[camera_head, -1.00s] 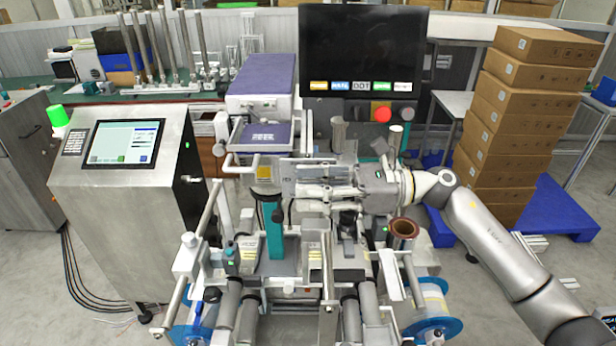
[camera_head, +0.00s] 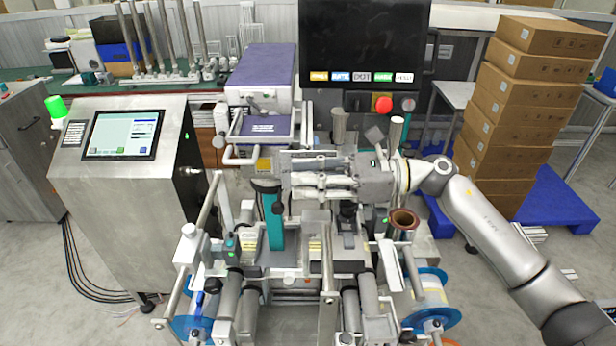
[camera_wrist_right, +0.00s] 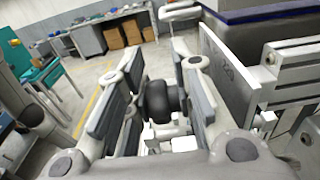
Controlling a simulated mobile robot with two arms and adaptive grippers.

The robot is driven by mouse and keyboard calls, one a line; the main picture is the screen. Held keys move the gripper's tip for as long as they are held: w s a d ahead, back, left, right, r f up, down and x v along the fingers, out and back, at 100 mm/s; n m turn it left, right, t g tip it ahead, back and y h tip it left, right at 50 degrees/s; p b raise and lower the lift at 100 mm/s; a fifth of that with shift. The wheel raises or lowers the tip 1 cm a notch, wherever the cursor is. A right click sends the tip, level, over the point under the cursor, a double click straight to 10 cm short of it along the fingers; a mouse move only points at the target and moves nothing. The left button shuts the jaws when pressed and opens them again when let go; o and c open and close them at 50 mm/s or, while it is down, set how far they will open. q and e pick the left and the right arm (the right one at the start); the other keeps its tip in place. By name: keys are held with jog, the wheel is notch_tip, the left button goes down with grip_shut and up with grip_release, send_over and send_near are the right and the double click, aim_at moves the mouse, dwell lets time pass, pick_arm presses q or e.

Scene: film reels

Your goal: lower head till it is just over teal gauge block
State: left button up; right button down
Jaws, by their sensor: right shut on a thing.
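The teal gauge block (camera_head: 274,228) stands upright among the grey machine parts, left of the middle in the head view. A dark round piece (camera_head: 266,186), perhaps the underside of the head, shows at its top; I cannot tell whether they touch. A yellow-labelled metal unit (camera_head: 264,165) is just above. My right gripper (camera_head: 298,184) reaches in from the right, fingers pointing left, just right of and above the block. My left gripper is not in view.
A control cabinet (camera_head: 125,190) with a lit screen stands left. A black monitor (camera_head: 362,40) and a red button (camera_head: 382,104) are behind. Stacked cartons (camera_head: 520,110) stand at right. Blue reels (camera_head: 432,312) and posts crowd the machine's front.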

jog(key=shift+s+a+f+h, duration=0.1)
jog(key=shift+a+h, duration=0.1)
jog(key=shift+h, duration=0.85)
jog(key=shift+w+a+h, duration=0.1)
jog(key=shift+a+h, duration=0.05)
jog(key=shift+h, duration=0.95)
jog(key=shift+s+a+f+h, duration=0.1)
jog(key=shift+a+h, duration=0.1)
jog(key=shift+h, duration=0.85)
jog(key=shift+r, duration=0.1)
jog(key=c, duration=1.7)
grip_release()
jog(key=shift+r, duration=0.1)
jog(key=shift+o, duration=1.2)
jog(key=shift+s, duration=0.25)
jog(key=shift+w+d, duration=0.1)
jog(key=shift+w, duration=0.1)
jog(key=v, duration=1.1)
jog(key=shift+d+r, duration=0.25)
jog(key=shift+o, duration=0.4)
